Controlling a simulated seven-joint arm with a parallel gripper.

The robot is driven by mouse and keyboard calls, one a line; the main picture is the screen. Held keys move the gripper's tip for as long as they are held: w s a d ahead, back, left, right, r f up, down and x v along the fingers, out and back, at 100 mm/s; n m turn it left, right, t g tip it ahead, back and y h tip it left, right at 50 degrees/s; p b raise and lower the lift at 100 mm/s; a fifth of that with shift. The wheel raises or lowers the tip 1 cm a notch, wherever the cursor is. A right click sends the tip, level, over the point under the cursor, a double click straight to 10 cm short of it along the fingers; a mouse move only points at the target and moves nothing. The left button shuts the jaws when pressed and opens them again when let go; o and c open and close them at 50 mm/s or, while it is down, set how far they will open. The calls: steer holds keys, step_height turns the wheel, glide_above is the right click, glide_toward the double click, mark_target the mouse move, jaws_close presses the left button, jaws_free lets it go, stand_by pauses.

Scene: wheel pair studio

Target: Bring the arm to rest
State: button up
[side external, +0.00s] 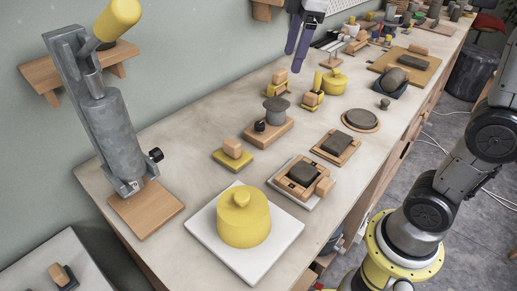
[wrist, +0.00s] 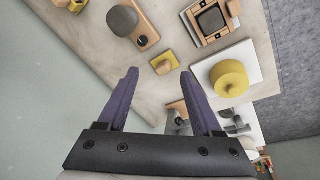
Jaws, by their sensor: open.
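My gripper (side external: 294,60) hangs in the air above the back edge of the workbench (side external: 160,126), near the wall, at the top of the side external view. Its two purple fingers point downward. In the wrist view my gripper (wrist: 159,74) has its fingers spread apart, with nothing between them. The fingers touch nothing that I can see. My arm's lower links stand at the right of the bench, and the part between them and the gripper is out of the picture.
A tall grey press with a yellow handle (side external: 118,18) stands at the bench's left end. A yellow lidded pot (side external: 243,220) sits on a white slab (side external: 208,238). A grey-topped wooden stand (side external: 272,136) and several small blocks fill the middle. A wall shelf (side external: 262,11) is left of my gripper.

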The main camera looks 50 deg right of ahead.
steer(key=s+f+m+t, duration=0.1)
steer(key=s+f+m, duration=0.4)
steer(key=s, duration=0.4)
steer(key=s+a+f+m+t, duration=0.1)
steer(key=s+f+m+t, duration=0.1)
steer(key=s+f+m, duration=0.3)
steer(key=s+f, duration=0.1)
steer(key=s, duration=0.3)
steer(key=shift+s+a, duration=0.15)
steer(key=shift+a, duration=0.1)
